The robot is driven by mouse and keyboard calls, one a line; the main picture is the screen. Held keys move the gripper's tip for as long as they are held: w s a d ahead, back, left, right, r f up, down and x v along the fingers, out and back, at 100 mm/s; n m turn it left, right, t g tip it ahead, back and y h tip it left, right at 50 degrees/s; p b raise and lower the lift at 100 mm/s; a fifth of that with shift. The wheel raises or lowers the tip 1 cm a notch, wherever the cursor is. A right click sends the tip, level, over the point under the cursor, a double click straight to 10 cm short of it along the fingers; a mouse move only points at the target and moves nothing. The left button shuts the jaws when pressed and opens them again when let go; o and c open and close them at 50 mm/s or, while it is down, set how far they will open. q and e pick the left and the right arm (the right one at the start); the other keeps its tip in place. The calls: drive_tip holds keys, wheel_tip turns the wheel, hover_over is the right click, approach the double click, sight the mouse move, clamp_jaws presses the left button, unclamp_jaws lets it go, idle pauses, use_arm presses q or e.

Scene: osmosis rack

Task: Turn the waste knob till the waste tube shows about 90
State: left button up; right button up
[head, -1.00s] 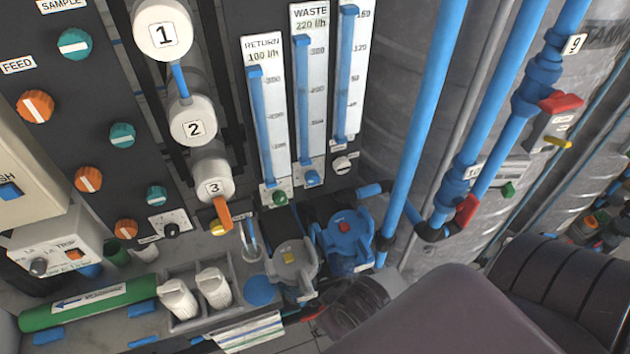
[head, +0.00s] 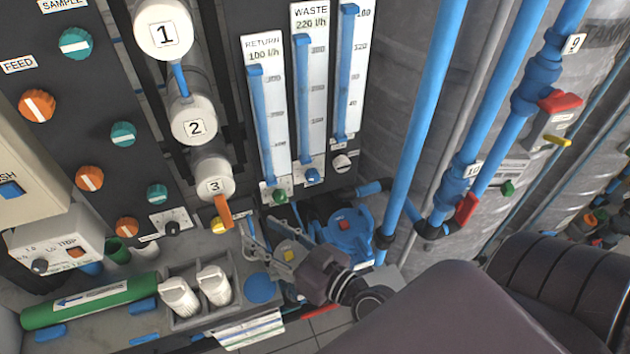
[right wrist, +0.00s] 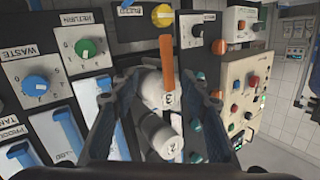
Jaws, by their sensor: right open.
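The waste tube (head: 303,100) is a scaled panel headed "WASTE 220 l/h", its blue column reaching near the top. The blue waste knob (head: 313,176) sits at its foot; it also shows at the left of the right wrist view (right wrist: 36,89), with a white pointer. My right gripper (head: 270,228) is below and left of the knob, open, its fingers spread and touching no knob. In the right wrist view its fingers (right wrist: 166,85) straddle the sight of an orange lever and white cylinders behind. My left gripper is not in view.
The green return knob (head: 280,196) is left of the waste knob, and a white knob (head: 342,162) is right. The orange lever (head: 223,211) hangs left of my gripper. A blue pump (head: 345,235) stands below the knobs, and a blue vertical pipe (head: 420,130) to the right.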

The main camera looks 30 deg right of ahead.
drive_tip(key=w+d+m+t+h, duration=0.1)
drive_tip(key=d+m+t+h, duration=0.2)
drive_tip(key=d, duration=0.4)
drive_tip(key=m+g+h, duration=0.2)
drive_tip(key=m+h, duration=0.2)
drive_tip(key=h, duration=0.3)
approach(314, 180)
drive_tip(key=d+x, duration=0.1)
drive_tip(key=x, duration=0.1)
drive_tip(key=shift+a+p+x, duration=0.2)
drive_tip(key=shift+p+x, duration=0.2)
drive_tip(key=shift+x, duration=1.4)
drive_tip(key=shift+a+p+x, duration=0.25)
drive_tip(key=shift+p+x, duration=0.15)
drive_tip(key=shift+x, duration=1.35)
drive_tip(key=shift+w, duration=0.1)
drive_tip(key=shift+c, duration=0.3)
clamp_jaws()
